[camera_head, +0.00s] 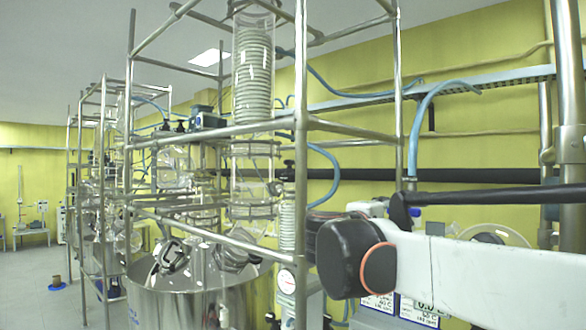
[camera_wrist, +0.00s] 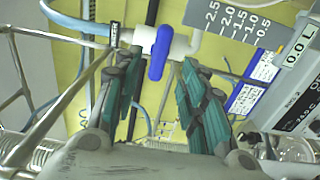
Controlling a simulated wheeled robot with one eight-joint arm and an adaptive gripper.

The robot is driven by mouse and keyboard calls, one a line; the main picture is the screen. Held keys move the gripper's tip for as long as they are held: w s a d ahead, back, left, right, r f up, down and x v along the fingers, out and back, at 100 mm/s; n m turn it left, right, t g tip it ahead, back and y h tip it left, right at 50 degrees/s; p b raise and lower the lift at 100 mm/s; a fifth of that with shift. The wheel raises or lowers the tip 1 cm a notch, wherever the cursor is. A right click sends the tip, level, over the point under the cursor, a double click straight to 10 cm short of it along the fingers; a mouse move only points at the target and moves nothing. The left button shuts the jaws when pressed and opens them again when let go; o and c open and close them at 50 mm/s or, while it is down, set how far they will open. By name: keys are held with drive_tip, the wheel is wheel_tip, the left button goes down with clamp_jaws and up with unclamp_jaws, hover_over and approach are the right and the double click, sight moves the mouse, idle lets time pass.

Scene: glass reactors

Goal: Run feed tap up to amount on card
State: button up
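The feed tap has a blue handle (camera_wrist: 160,50) on a white valve body (camera_wrist: 181,45), at the top middle of the wrist view. A blue hose joins the valve from the left. My gripper (camera_wrist: 158,68) is open, with green-padded fingers either side of the lower handle; contact cannot be told. A white card with blue edges (camera_wrist: 262,68) is right of the fingers, its text too small to read. A grey scale (camera_wrist: 232,22) reads 2.5 down to 0.5. A display (camera_wrist: 299,50) beside it shows 0.0 L.
A metal frame (camera_head: 300,165) holds glass vessels and a coil condenser (camera_head: 253,70) in the head view. A large steel vessel (camera_head: 185,300) stands below. Open floor (camera_head: 40,285) lies at far left.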

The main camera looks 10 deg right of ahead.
drive_tip(key=p+x, duration=0.2)
drive_tip(key=x, duration=0.6)
drive_tip(key=shift+w+d, duration=0.1)
drive_tip(key=shift+w, duration=0.1)
clamp_jaws()
